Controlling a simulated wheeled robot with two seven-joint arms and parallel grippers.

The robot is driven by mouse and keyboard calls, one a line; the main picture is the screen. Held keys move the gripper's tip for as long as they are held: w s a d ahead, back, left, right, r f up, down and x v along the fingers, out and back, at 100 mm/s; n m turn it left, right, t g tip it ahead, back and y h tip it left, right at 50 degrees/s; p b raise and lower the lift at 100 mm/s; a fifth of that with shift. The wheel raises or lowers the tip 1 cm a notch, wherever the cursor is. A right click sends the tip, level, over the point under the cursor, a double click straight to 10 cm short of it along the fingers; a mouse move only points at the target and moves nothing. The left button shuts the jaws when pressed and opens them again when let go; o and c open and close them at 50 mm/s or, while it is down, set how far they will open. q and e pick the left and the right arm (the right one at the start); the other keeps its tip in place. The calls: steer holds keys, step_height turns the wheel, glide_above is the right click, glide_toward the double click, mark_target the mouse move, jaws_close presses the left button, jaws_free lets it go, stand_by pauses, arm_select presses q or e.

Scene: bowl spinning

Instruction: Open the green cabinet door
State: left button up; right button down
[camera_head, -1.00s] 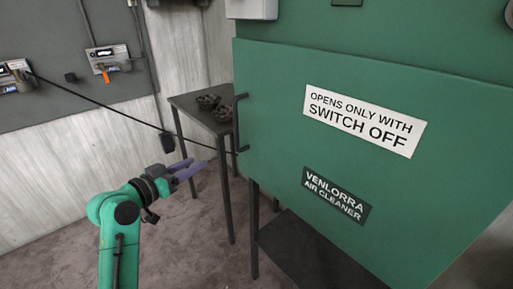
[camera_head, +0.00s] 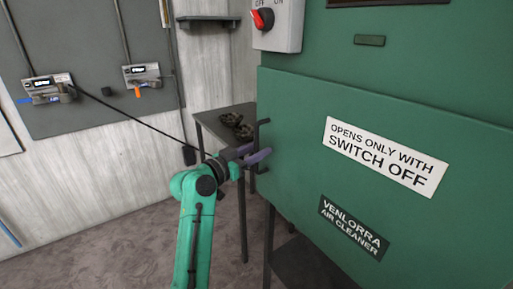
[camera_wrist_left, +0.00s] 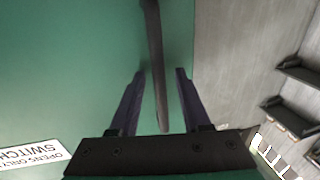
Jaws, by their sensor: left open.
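The green cabinet door (camera_head: 300,130) is shut, with a white "opens only with switch off" sign (camera_head: 387,155). Its dark upright bar handle (camera_head: 263,133) is at the door's left edge. My left gripper (camera_head: 261,149) is open at the handle, its purple fingers partly overlapping it. In the left wrist view the handle (camera_wrist_left: 154,45) runs between the two open fingers (camera_wrist_left: 160,73), with a gap visible on either side. My right gripper is out of view.
A dark side table (camera_head: 212,118) with dark round parts (camera_head: 237,126) stands behind the handle, left of the cabinet. Open floor lies at the lower left.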

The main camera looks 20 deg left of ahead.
arm_select(q)
jaws_close()
stand_by(1.4)
